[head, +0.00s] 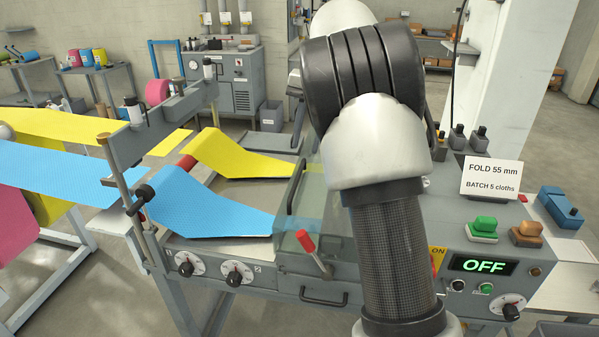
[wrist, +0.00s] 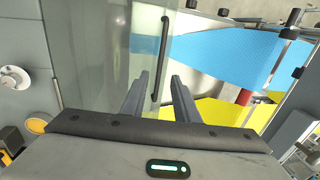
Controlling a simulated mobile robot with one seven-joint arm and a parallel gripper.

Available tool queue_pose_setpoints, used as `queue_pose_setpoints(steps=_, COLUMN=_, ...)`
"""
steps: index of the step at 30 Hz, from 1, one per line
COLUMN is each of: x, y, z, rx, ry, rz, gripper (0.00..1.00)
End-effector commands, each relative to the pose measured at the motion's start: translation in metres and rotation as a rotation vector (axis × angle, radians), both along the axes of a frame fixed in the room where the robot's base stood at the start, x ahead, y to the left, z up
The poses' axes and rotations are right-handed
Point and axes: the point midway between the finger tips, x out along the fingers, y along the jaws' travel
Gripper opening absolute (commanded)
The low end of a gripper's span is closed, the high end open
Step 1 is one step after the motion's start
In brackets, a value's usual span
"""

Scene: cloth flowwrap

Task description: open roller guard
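The roller guard (head: 310,195) is a clear panel over the rollers, and it looks closed. Its black bar handle (head: 296,187) is on the left side. In the wrist view the clear guard (wrist: 105,50) fills the left middle, and the handle (wrist: 164,45) runs upright near the centre. My gripper (wrist: 160,78) is open, with one finger on each side of the handle's lower end in the picture. I cannot tell whether the fingers reach around it or touch it. In the head view my arm hides the gripper and part of the guard.
Blue cloth (head: 205,205) and yellow cloth (head: 235,158) run into the machine from the left. A red-knobbed lever (head: 308,243) stands in front of the guard. The control panel's display (head: 482,265) reads OFF. A sign (head: 491,178) stands on the right.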

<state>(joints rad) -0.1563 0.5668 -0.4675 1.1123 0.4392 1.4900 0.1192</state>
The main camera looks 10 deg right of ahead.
Motion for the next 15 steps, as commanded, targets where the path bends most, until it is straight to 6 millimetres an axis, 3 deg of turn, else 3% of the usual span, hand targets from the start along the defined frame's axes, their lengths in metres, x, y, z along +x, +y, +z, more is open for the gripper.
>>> queue_pose_setpoints(steps=3, x=0.001, y=0.006, z=-0.028, rx=0.002, ry=0.004, rz=0.001, gripper=0.28)
queue_pose_setpoints(steps=9, x=0.004, y=0.012, z=-0.065, rx=0.000, ry=0.003, rz=0.001, gripper=0.28)
queue_pose_setpoints(steps=15, x=0.006, y=0.016, z=-0.084, rx=0.000, ry=0.001, rz=0.000, gripper=0.28)
